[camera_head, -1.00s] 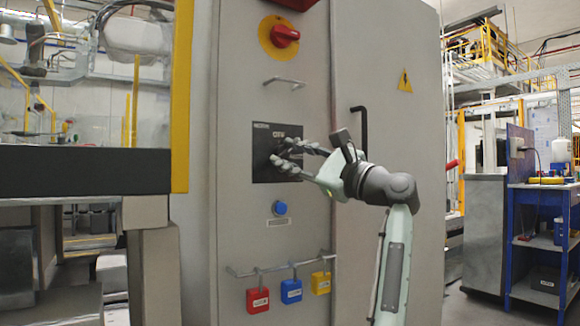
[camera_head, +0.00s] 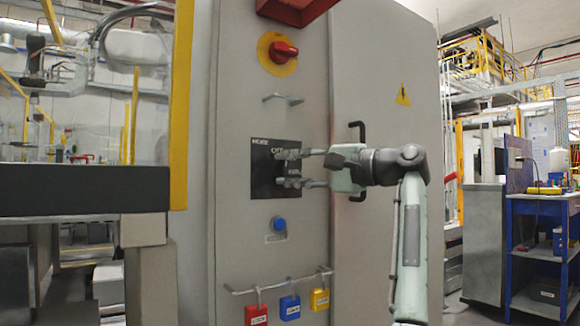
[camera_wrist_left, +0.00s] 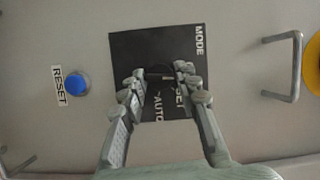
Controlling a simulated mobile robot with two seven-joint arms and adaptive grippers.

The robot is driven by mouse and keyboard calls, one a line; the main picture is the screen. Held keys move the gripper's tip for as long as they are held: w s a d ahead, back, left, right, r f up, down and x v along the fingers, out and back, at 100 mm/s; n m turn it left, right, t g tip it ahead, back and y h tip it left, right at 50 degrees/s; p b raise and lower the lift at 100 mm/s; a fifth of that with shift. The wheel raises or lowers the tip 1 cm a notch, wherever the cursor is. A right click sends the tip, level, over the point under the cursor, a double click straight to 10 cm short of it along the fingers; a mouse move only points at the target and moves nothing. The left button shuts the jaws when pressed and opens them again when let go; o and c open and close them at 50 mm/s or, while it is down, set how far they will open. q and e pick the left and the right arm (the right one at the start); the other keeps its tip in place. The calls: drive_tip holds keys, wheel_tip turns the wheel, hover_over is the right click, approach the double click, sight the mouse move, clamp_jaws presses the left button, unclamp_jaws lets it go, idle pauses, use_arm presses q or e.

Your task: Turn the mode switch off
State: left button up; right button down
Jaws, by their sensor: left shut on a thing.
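The mode switch is a dark knob (camera_wrist_left: 160,80) on a black square panel (camera_head: 262,183) with white lettering, on the front of a grey cabinet. The panel also shows in the left wrist view (camera_wrist_left: 125,50), with MODE and AUTO readable. My left gripper (camera_head: 279,168) is level, facing the panel, one finger above the other. In the left wrist view its fingertips (camera_wrist_left: 160,74) close on the knob from both sides. The fingers hide much of the knob, so I cannot tell its setting. My right gripper is not in view.
A blue reset button (camera_head: 279,224) sits below the panel, above a rail with red (camera_head: 256,315), blue (camera_head: 290,308) and yellow (camera_head: 320,299) padlocks. A small handle (camera_head: 283,98) and a red rotary switch (camera_head: 284,50) are above. A black door handle (camera_head: 357,132) is behind my gripper.

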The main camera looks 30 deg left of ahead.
use_arm(q)
drive_tip(key=shift+f+n+h, duration=0.15)
drive_tip(key=shift+n+h, duration=0.15)
drive_tip(key=shift+n, duration=0.2)
drive_tip(key=o, duration=1.1)
drive_tip(key=shift+d, duration=0.2)
drive_tip(key=d, duration=1.1)
drive_tip(key=shift+d+r, duration=0.25)
drive_tip(key=shift+d, duration=0.1)
